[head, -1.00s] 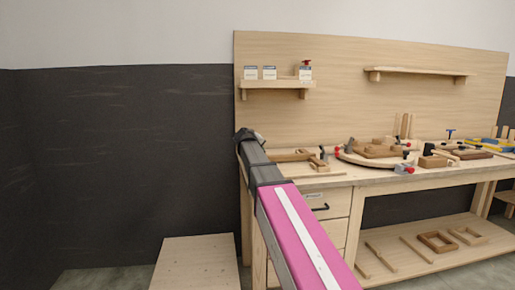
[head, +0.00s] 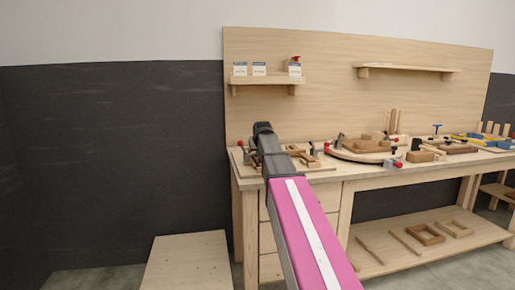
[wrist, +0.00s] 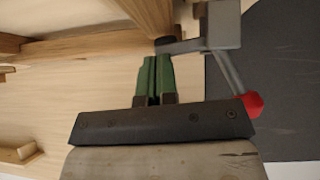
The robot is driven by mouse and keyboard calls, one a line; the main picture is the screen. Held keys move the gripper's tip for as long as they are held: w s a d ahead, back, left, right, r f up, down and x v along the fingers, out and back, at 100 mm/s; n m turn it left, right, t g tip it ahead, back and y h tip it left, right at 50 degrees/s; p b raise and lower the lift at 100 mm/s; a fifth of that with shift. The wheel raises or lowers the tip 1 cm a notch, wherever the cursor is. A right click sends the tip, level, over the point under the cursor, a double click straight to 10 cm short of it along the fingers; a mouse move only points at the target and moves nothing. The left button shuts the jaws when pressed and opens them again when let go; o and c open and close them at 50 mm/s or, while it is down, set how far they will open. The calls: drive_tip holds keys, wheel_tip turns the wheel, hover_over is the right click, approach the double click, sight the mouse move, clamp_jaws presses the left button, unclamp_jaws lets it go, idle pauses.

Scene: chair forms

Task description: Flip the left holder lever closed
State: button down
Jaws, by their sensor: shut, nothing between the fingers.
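The left holder lever is a grey metal handle with a red knob (wrist: 253,104), joined to a grey clamp bracket (wrist: 224,28) in the wrist view. Its clamp arm runs left to a dark tip beside a wooden piece. My gripper (wrist: 157,62) has green fingers, closed together and empty, just below that dark tip and left of the handle. I cannot tell whether they touch. In the head view the red knob (head: 240,143) shows left of my arm at the bench's left end. My gripper's fingers are hidden there behind my arm.
The workbench (head: 340,176) holds wooden pieces and a second red-knobbed clamp (head: 327,147) right of my arm. A curved wooden board (head: 355,156) lies further right. A small shelf (head: 262,80) hangs above. Floor at left holds a low wooden box (head: 188,262).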

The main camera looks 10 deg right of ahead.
drive_tip(key=shift+d+f, duration=0.15)
drive_tip(key=shift+f, duration=0.1)
idle(0.3)
wheel_tip(320, 180, up, 4)
drive_tip(key=shift+w+r, duration=0.1)
drive_tip(key=shift+w, duration=0.05)
drive_tip(key=v, duration=1)
drive_tip(key=shift+s, duration=0.2)
